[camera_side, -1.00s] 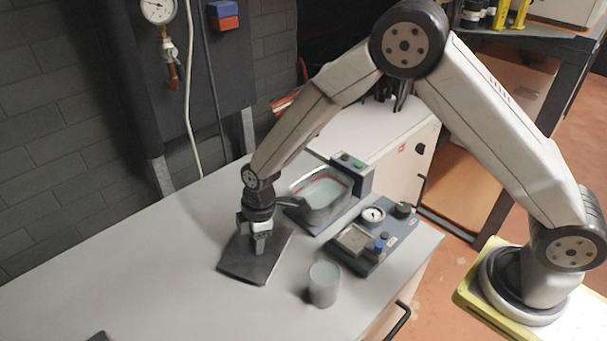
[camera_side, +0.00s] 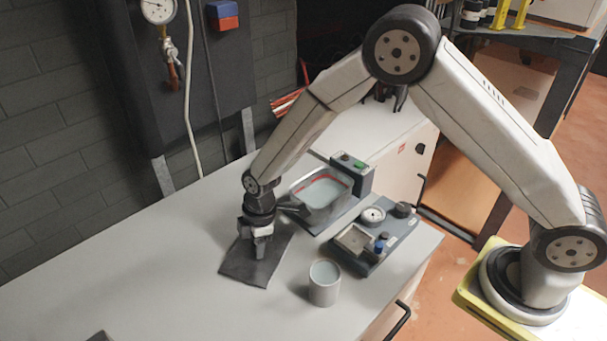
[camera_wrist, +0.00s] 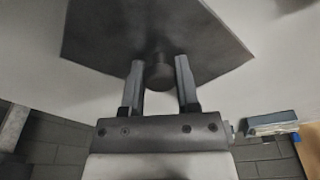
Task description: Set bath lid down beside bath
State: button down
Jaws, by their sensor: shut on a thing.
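The bath lid is a dark grey flat plate (camera_side: 248,268) with a round knob (camera_wrist: 158,74). It lies level, low over or on the grey bench, left of the bath; I cannot tell whether it touches the bench. My gripper (camera_side: 262,251) points down at the lid and is shut on the knob, with one finger on each side in the wrist view (camera_wrist: 159,64). The bath (camera_side: 322,192) is an open, rounded metal tub with a red line inside and pale water. My wrist partly covers the bath's left side.
A grey cup (camera_side: 324,288) stands right of the lid near the bench's front. A control box (camera_side: 352,174) adjoins the bath.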

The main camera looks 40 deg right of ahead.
aim_at(268, 248)
jog(key=shift+c, duration=1.3)
grip_release()
jog(key=shift+f, duration=0.1)
jog(key=shift+s+d+r, duration=0.1)
jog(key=shift+d+r, duration=0.1)
jog(key=shift+r, duration=1.1)
jog(key=shift+s+d+r, duration=0.1)
jog(key=shift+d+r, duration=0.05)
jog(key=shift+r, duration=1.15)
jog(key=shift+d+r, duration=0.2)
jog(key=shift+r, duration=1.1)
jog(key=s+d+r+m+t, duration=0.1)
jog(key=s+d+r+m, duration=0.1)
jog(key=s+d+m, duration=0.5)
jog(key=s+d+r+m+t+h, duration=0.1)
jog(key=s+d+r+m, duration=0.2)
jog(key=s+d+m, duration=0.4)
jog(key=s+d, duration=0.2)
jog(key=d, duration=0.1)
jog(key=shift+d+r+h, duration=0.2)
jog(key=shift+r+h, duration=0.1)
jog(key=shift+r, duration=0.05)
